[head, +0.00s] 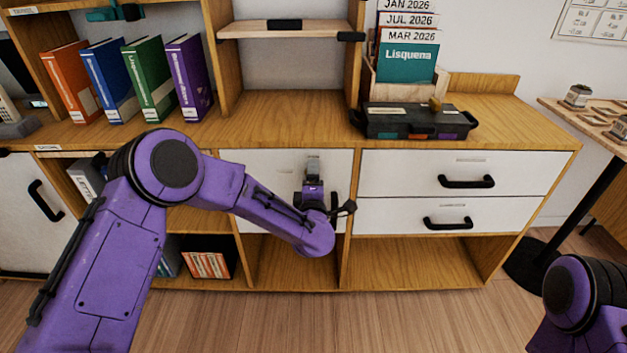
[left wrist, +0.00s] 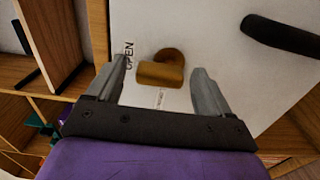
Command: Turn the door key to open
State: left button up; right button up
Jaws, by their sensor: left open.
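The brass key (left wrist: 162,73) sticks out of the white door panel (left wrist: 215,22). In the left wrist view its wide bow lies nearly level, beside the printed word OPEN (left wrist: 126,56). My left gripper (head: 313,168) is in front of the white door (head: 262,168) in the head view and hides the key there. In the left wrist view the open fingers (left wrist: 160,67) stand on either side of the key, with a gap on both sides. My right gripper is out of view.
Two white drawers with black handles (head: 466,181) are right of the door. A black toolbox (head: 415,122) sits on the cabinet top, with binders (head: 147,75) to the left. A black handle (left wrist: 282,36) is near the key in the left wrist view.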

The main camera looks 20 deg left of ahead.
pick_arm(q)
jog(key=v, duration=1)
jog(key=shift+s, duration=0.15)
